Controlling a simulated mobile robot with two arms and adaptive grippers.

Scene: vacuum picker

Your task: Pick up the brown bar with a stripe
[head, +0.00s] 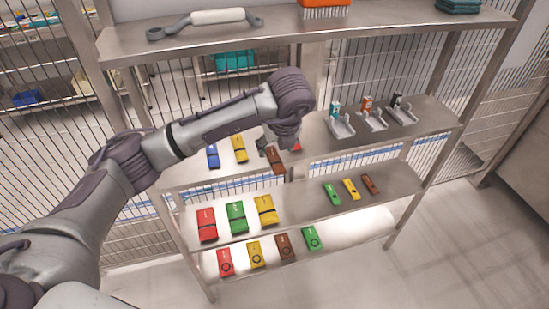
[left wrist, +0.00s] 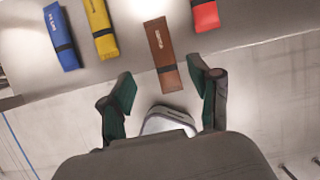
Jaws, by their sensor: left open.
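The brown bar with a dark stripe (head: 277,162) lies on the shelf below the top one, between a yellow bar and a red bar. In the left wrist view the brown bar (left wrist: 160,45) lies lengthwise, its striped end toward my gripper and sticking slightly over the shelf edge. My left gripper (head: 276,150) is open. In the left wrist view its two fingertips (left wrist: 162,87) stand apart on either side of the bar's near end, with nothing held between them. The head view partly hides the bar behind the gripper. My right gripper is not in view.
On the same shelf lie a blue bar (head: 212,156), a yellow bar (head: 239,148) and a red bar (left wrist: 206,15). Several white holders (head: 373,120) stand to the right. The top shelf (head: 290,32) runs above. Lower shelves hold more coloured packs (head: 236,217).

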